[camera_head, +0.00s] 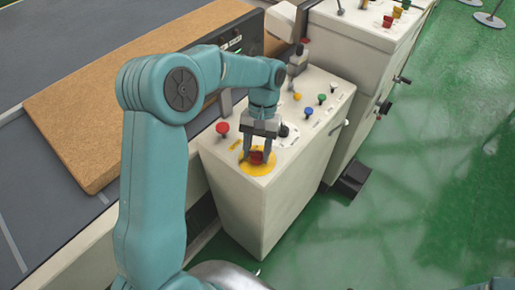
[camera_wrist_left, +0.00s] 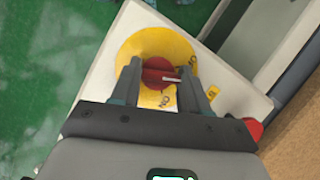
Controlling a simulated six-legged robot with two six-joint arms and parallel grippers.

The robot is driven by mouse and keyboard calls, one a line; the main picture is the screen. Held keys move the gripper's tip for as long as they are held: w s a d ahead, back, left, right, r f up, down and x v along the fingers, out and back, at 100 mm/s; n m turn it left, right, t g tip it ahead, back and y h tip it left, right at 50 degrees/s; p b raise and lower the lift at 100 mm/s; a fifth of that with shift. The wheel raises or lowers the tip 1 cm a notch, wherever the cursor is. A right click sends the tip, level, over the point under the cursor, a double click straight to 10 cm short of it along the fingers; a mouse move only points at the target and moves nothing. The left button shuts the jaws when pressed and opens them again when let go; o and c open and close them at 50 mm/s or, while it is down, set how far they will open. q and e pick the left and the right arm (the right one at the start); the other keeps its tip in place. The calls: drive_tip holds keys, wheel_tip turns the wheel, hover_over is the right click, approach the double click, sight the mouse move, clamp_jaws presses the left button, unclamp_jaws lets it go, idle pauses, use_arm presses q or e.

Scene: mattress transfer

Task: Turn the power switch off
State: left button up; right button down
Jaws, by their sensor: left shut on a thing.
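The power switch is a red rotary knob (camera_head: 257,157) on a round yellow plate (camera_head: 246,166) at the near end of a white control box's top. My left gripper (camera_head: 258,155) comes down on it from above, its fingers on either side of the knob. In the left wrist view the red knob (camera_wrist_left: 160,73) lies between the two fingertips of my left gripper (camera_wrist_left: 158,75), on the yellow plate (camera_wrist_left: 160,40). A pale mark on the knob points to the right there. The gripper is shut on the knob. My right gripper is not in view.
The white control box (camera_head: 255,205) also carries a red mushroom button (camera_head: 222,128) and several coloured buttons beside my gripper. A brown mattress (camera_head: 85,130) lies on the dark conveyor to the left. The green floor (camera_head: 430,190) is open at the right.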

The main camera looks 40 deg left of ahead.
use_arm(q)
drive_tip(key=shift+a+r+n+t+h, duration=0.1)
drive_tip(key=shift+n+t+h, duration=0.2)
drive_tip(key=shift+n, duration=0.75)
drive_tip(key=shift+a+n+t+h, duration=0.15)
drive_tip(key=shift+n+h, duration=0.25)
drive_tip(key=shift+n, duration=0.65)
drive_tip(key=shift+d, duration=0.1)
drive_tip(key=o, duration=1.1)
drive_tip(key=shift+c, duration=0.2)
drive_tip(key=p+v, duration=0.1)
drive_tip(key=v, duration=1.5)
drive_tip(key=shift+r, duration=0.15)
drive_tip(key=shift+s, duration=0.15)
